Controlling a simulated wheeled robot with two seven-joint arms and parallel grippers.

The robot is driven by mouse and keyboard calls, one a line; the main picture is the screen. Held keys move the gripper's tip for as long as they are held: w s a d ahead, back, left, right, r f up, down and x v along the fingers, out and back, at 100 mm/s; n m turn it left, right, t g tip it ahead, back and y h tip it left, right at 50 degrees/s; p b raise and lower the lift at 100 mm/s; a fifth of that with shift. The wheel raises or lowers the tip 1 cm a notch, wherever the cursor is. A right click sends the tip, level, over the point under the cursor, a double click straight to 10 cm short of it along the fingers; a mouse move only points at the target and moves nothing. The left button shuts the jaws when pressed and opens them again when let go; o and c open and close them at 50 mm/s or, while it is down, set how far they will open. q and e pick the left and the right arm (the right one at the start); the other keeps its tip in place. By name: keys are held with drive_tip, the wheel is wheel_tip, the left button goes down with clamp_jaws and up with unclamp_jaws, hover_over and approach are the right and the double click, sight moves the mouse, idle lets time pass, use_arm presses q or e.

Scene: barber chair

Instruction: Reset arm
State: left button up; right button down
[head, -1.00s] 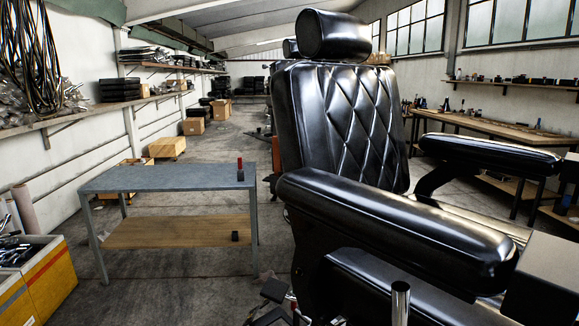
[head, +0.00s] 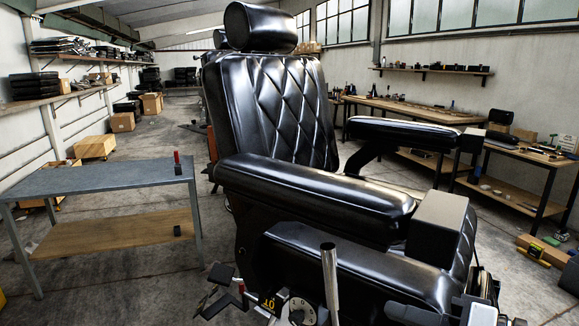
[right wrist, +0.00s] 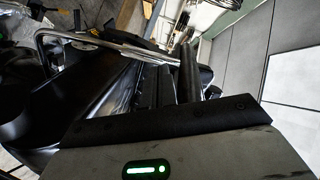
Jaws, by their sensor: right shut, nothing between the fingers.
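The black barber chair (head: 275,110), with a quilted backrest and padded armrests, fills the middle of the head view. My right gripper (head: 425,312) shows only in part at the bottom right edge, in front of the chair's lower front. In the right wrist view, my right gripper (right wrist: 186,58) has its dark fingers together with nothing between them. A bent metal bar (right wrist: 85,37) and dark chair parts lie close beside it there. I cannot tell whether it touches them.
A grey metal table (head: 100,180) with a small red-and-black item (head: 177,162) stands left of the chair. A long wooden workbench (head: 420,115) runs along the right wall. Floor between table and chair is open.

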wheel_tip(320, 180, down, 8)
drive_tip(key=w+t+h, duration=0.1)
drive_tip(key=w+h, duration=0.1)
drive_tip(key=s+f+n+h, duration=0.1)
drive_tip(key=s+f+h, duration=0.3)
drive_tip(key=f, duration=0.7)
drive_tip(key=s+f+n+h, duration=0.2)
drive_tip(key=s+f+h, duration=0.2)
drive_tip(key=s+f, duration=0.4)
wheel_tip(320, 180, down, 3)
drive_tip(key=shift+r+n+g, duration=0.15)
drive_tip(key=shift+n+g, duration=0.15)
drive_tip(key=shift+d, duration=0.1)
